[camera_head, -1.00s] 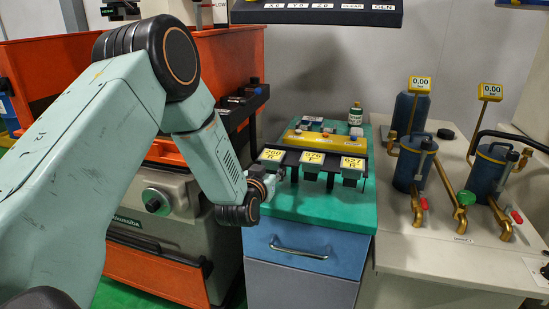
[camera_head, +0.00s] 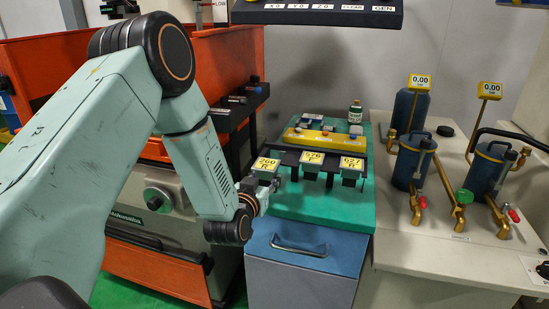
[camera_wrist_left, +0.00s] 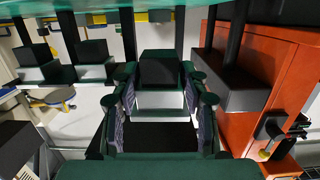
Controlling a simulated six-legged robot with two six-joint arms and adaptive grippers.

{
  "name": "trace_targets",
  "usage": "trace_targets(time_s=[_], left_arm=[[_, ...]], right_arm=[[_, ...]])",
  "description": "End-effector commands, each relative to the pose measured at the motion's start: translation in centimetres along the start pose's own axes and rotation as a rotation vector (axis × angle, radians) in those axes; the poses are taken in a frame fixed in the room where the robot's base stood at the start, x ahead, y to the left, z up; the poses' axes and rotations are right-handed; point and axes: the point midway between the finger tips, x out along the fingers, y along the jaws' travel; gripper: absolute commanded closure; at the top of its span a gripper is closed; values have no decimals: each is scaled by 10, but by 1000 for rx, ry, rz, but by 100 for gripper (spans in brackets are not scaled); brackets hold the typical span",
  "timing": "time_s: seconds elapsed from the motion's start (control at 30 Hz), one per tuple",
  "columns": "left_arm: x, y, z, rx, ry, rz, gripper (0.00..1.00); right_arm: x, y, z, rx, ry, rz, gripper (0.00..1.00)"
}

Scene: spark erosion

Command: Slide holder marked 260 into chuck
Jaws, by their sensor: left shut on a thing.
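The holder marked 260 (camera_head: 266,165) has a yellow label and sits at the left end of the black rack, lower and nearer than its neighbours. In the left wrist view this dark block (camera_wrist_left: 160,70) is between the two fingers. My left gripper (camera_head: 262,188) is shut on it from the front; the arm hides part of the jaws in the head view. The holders marked 576 or similar (camera_head: 312,158) and 627 (camera_head: 350,164) hang in the rack (camera_head: 331,164). I cannot make out the chuck. My right gripper is not in view.
The green-topped cabinet (camera_head: 330,205) carries the rack, a yellow block (camera_head: 325,138) and a small bottle (camera_head: 355,112). An orange machine (camera_head: 40,65) stands on the left, with a black shelf (camera_head: 237,107) near my arm. Blue canisters (camera_head: 410,160) with brass pipes stand right.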

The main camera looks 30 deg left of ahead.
Motion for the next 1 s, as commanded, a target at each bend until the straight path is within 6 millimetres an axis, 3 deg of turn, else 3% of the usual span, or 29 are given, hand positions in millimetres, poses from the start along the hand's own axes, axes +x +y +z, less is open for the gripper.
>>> trace_targets(time_s=[1.0], left_arm=[[-51,0,6,0,2,0,100]], right_arm=[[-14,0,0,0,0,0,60]])
